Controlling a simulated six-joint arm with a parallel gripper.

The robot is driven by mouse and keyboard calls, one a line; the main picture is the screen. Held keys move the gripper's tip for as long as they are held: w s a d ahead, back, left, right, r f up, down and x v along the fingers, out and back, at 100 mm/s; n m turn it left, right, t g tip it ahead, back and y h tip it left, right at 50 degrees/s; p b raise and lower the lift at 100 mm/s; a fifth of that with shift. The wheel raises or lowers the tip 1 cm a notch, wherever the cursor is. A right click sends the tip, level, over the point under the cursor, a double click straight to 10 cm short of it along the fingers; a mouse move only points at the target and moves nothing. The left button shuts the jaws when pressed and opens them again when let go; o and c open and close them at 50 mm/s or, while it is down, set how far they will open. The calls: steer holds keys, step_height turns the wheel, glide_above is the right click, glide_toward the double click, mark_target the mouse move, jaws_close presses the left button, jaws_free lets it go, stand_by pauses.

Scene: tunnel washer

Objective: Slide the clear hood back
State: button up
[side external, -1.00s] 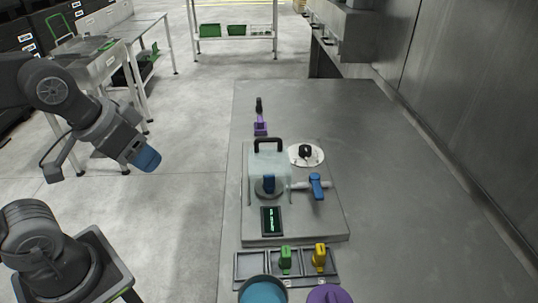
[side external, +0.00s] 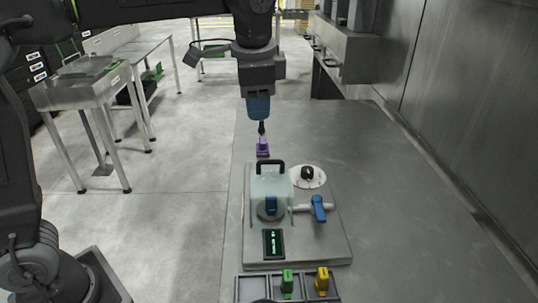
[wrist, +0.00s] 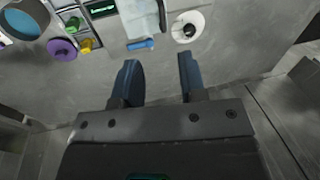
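The clear hood (side external: 268,187) is a pale see-through box with a black handle (side external: 270,166) on top.
A white disc with a black knob (side external: 308,175) and a blue valve handle (side external: 319,208) sit right of the hood. Green (side external: 287,281) and yellow (side external: 322,279) pieces stand in front. The right tabletop is clear.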

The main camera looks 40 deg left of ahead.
mark_target(269, 161)
steer(key=shift+m, duration=0.3)
steer(key=x, duration=0.9)
steer(key=w+d+x, duration=0.1)
steer(key=x, duration=0.4)
steer(key=shift+w+f, duration=0.1)
steer(key=shift+w, duration=0.05)
jaws_close()
